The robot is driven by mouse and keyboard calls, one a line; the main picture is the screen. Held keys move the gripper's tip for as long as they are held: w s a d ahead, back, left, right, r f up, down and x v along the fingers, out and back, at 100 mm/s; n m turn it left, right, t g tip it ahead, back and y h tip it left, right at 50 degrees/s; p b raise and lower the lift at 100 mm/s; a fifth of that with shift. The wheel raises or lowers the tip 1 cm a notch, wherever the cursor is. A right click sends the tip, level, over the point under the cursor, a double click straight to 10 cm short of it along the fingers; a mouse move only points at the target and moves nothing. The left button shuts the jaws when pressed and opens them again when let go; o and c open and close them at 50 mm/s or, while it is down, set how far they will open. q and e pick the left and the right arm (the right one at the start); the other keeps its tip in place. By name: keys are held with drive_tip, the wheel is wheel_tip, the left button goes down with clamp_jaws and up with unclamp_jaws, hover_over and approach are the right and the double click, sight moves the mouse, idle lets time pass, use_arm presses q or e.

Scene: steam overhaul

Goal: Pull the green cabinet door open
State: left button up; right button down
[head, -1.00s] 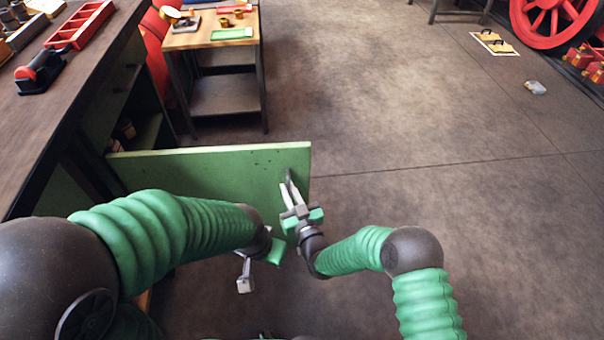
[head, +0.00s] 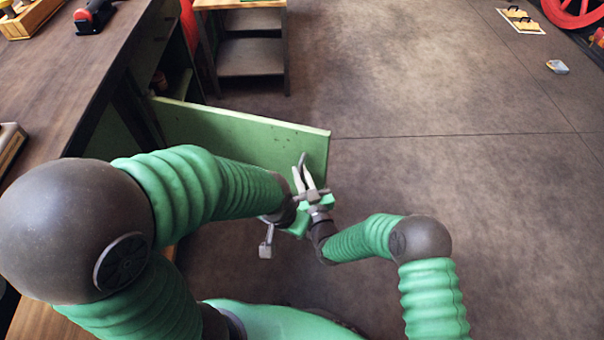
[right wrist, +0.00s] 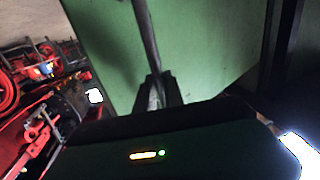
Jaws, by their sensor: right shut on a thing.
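The green cabinet door (head: 240,138) stands swung out from the dark workbench at the left, its free edge toward the open floor. Its dark bar handle (head: 302,160) is near that free edge. My right gripper (head: 303,178) is shut on the handle; in the right wrist view the fingers (right wrist: 157,92) close around the bar (right wrist: 146,35) in front of the green panel. My left gripper (head: 268,240) hangs beside the right one, partly hidden behind its own arm; whether its jaws are open is unclear.
The workbench (head: 95,75) runs along the left, with a black and red tool (head: 95,15) on it. A small shelved table (head: 250,62) stands beyond the door.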

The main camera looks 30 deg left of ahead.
drive_tip(key=c, duration=1.5)
unclamp_jaws()
drive_tip(key=shift+a, duration=0.15)
drive_tip(key=shift+o, duration=0.2)
drive_tip(key=shift+s, duration=0.1)
drive_tip(key=p+v, duration=0.5)
drive_tip(key=v, duration=1.1)
drive_tip(key=shift+s+d, duration=0.25)
drive_tip(key=shift+d, duration=0.1)
